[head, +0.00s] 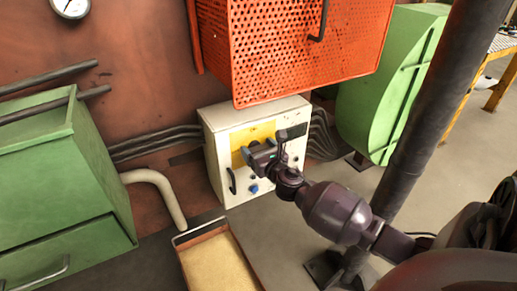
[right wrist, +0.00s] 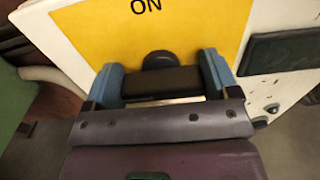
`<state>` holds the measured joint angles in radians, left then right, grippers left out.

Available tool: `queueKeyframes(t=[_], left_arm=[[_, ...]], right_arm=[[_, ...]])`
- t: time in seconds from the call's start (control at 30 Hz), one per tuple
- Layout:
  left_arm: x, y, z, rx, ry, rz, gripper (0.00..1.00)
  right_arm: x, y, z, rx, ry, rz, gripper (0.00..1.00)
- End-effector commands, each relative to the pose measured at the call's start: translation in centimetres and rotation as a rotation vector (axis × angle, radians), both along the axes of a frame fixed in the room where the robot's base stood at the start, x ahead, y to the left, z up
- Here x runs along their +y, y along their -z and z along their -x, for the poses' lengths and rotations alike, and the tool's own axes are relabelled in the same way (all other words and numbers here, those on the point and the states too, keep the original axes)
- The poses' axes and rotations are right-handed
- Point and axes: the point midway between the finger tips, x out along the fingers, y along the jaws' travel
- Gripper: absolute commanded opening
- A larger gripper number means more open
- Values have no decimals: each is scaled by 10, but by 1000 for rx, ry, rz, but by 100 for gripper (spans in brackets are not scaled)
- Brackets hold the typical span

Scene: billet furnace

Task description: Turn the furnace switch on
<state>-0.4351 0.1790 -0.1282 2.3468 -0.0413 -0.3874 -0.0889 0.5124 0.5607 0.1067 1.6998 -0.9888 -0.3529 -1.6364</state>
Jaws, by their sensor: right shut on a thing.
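The furnace switch is on the front of a white control box (head: 216,150). Its yellow plate (head: 241,138) also shows in the right wrist view (right wrist: 100,42), with the word ON above the switch. My right gripper (head: 259,155) is at the plate. In the right wrist view its two blue fingers (right wrist: 161,78) stand on either side of the dark switch handle (right wrist: 160,82) and are shut on it. A round dark knob end (right wrist: 159,60) shows above the handle. The gripper hides most of the switch in the head view. My left gripper is not in view.
An orange perforated guard (head: 300,50) hangs just above the box. A black handle (head: 231,181) and blue knob (head: 253,189) sit low on its front. A green cabinet (head: 60,180) is left, a shallow tray (head: 215,262) below, and a dark post (head: 430,110) right.

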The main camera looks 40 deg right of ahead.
Motion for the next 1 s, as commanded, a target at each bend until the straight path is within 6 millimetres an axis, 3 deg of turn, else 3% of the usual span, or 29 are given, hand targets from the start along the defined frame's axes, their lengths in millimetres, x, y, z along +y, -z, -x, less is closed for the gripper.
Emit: queueKeyframes(t=[0.37, 1.0], left_arm=[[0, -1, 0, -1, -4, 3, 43], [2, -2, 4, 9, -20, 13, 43]], right_arm=[[-1, 0, 0, -43, 1, -173, 57], [-5, 2, 1, -182, 2, -757, 57]])
